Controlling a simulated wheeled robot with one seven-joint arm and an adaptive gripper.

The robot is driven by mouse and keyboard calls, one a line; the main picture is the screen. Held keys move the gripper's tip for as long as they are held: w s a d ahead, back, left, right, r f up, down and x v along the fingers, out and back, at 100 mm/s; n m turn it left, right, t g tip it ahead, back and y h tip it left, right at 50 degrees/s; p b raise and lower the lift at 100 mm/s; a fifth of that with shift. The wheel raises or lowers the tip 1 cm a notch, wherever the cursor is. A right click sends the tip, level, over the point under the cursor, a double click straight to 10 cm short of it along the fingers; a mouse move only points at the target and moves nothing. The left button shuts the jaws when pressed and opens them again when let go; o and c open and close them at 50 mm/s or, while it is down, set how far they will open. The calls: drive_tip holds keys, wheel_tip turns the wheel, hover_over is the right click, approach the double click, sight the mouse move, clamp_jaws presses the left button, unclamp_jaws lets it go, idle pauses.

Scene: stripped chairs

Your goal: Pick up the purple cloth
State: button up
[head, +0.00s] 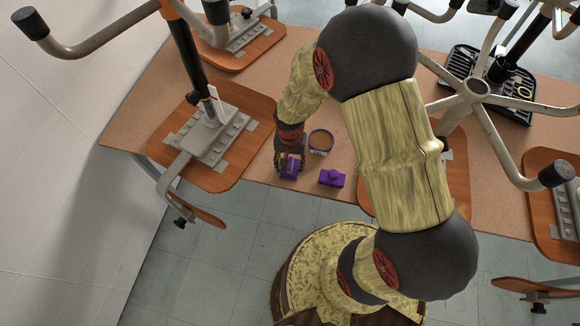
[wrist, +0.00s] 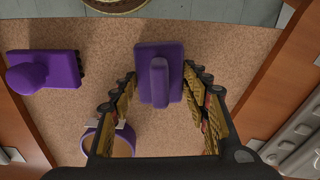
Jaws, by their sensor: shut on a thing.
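The purple cloth (head: 291,170) looks like a flat purple piece with a raised ridge along its middle. It also shows in the wrist view (wrist: 160,78), at the top centre between the fingers. My gripper (head: 289,160) is over it, near the front edge of the brown table. In the wrist view my gripper (wrist: 161,72) has a fingertip at each side of the cloth and is shut on it. Whether the cloth rests on the table or is slightly lifted, I cannot tell.
A purple piece with a round knob and dark bristles (head: 332,178) lies to the right. A purple-rimmed round container (head: 321,141) with tan contents stands behind. Upturned chairs with wooden seats (head: 213,135) and metal legs crowd the table (head: 262,128) on both sides.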

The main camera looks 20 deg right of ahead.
drive_tip(key=shift+r+p, duration=0.3)
drive_tip(key=shift+r, duration=0.35)
wheel_tip(320, 180, up, 3)
drive_tip(key=shift+s+f+p, duration=0.15)
drive_tip(key=shift+p, duration=0.35)
drive_tip(key=s+a+r+p, duration=0.3)
drive_tip(key=s+a+r, duration=0.2)
drive_tip(key=s+r, duration=0.4)
drive_tip(key=shift+s+a, duration=0.2)
drive_tip(key=shift+s, duration=1.6)
drive_tip(key=o, duration=0.7)
drive_tip(key=shift+c, duration=0.2)
drive_tip(key=c, duration=0.5)
